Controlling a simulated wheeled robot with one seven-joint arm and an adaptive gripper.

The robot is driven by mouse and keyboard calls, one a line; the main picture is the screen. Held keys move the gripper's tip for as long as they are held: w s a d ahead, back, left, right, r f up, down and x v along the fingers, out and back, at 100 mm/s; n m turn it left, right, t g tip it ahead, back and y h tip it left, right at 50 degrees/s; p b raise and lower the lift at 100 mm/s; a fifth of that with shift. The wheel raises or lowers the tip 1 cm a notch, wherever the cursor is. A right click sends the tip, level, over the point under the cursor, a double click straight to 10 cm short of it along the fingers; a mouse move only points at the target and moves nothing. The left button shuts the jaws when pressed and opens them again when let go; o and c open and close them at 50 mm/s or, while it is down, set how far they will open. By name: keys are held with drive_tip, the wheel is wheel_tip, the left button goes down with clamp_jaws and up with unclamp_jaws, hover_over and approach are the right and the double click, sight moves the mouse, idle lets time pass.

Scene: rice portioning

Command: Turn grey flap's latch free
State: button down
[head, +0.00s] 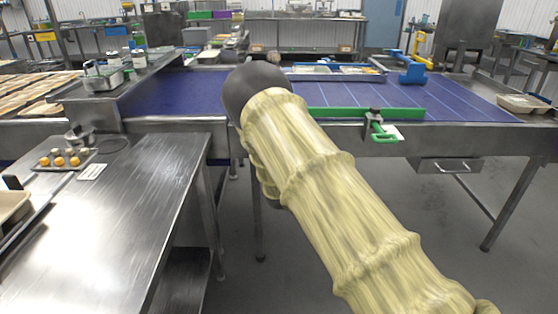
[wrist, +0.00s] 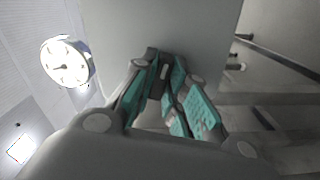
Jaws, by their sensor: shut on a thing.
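In the wrist view, my gripper (wrist: 164,68) has its teal-padded fingers close together at a large plain grey panel. The panel (wrist: 170,24), which looks like the grey flap, fills the upper middle. A small dark piece with a pale part, apparently the latch (wrist: 155,86), sits between the fingertips, and my gripper is shut on it. The fingers cover much of it, so its turn angle cannot be told. In the head view my sleeved arm reaches to the conveyor's near side; its dark end hides my gripper and the latch.
A blue conveyor (head: 170,92) runs across the head view, with a green bar (head: 350,112) and green-handled clamp (head: 380,128) on its near edge. A steel table (head: 130,190) stands left.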

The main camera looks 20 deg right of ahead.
drive_tip(key=shift+n, duration=0.6)
drive_tip(key=shift+f, duration=0.1)
drive_tip(key=shift+n+b, duration=0.45)
drive_tip(key=shift+n, duration=0.55)
drive_tip(key=shift+c, duration=2)
unclamp_jaws()
drive_tip(key=shift+s, duration=0.1)
drive_tip(key=p+v, duration=0.1)
drive_tip(key=v, duration=0.7)
drive_tip(key=shift+p, duration=0.35)
